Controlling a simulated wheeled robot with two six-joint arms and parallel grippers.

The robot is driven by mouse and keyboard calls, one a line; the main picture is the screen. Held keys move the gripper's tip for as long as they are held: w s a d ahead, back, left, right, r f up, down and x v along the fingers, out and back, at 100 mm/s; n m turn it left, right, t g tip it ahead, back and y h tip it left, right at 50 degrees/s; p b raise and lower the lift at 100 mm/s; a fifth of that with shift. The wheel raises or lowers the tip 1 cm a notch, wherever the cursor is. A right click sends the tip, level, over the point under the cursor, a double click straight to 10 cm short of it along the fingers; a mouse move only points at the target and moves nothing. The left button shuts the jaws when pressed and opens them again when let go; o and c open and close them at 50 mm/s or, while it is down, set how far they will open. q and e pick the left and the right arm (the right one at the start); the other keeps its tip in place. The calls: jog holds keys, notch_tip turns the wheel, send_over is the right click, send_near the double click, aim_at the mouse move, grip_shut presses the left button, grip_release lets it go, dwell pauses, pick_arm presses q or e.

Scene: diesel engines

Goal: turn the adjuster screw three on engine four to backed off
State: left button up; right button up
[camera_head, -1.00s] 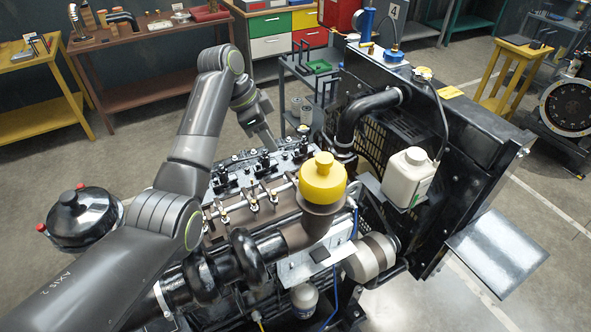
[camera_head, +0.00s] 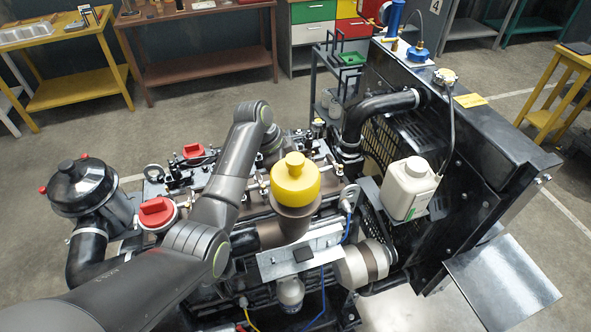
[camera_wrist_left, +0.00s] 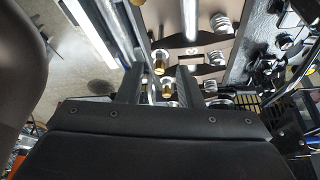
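The engine (camera_head: 250,237) with a yellow cap (camera_head: 295,180) fills the middle of the head view. My left arm reaches across its top; its gripper is hidden there behind the wrist. In the left wrist view my left gripper (camera_wrist_left: 158,76) has its two fingers apart, above the engine top. A brass-coloured screw (camera_wrist_left: 160,62) and another brass-topped fitting (camera_wrist_left: 168,89) show in the gap between the fingers. A brown bracket (camera_wrist_left: 205,56) with a small, hard-to-read mark lies just beyond. Which screw is number three I cannot tell. My right gripper is not in view.
The radiator block (camera_head: 480,150), a white bottle (camera_head: 409,188) and a black hose (camera_head: 375,112) stand right of the arm. A red cap (camera_head: 157,212) and a black canister (camera_head: 82,187) are at left. Workbenches stand behind across open floor.

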pick_arm(q)
jog(key=shift+a, duration=0.25)
jog(key=shift+s, duration=0.1)
jog(key=shift+c, duration=1)
jog(key=c, duration=0.5)
grip_shut()
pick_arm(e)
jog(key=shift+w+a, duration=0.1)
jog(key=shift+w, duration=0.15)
pick_arm(q)
jog(key=shift+s+d+r+n+t+y, duration=0.15)
jog(key=shift+n+t, duration=0.5)
jog(key=shift+n, duration=1.15)
jog(key=shift+s+d+n+t+y, duration=0.2)
jog(key=shift+n+t, duration=0.45)
jog(key=shift+n, duration=1.15)
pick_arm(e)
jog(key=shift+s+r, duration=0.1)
pick_arm(q)
jog(key=shift+a, duration=0.1)
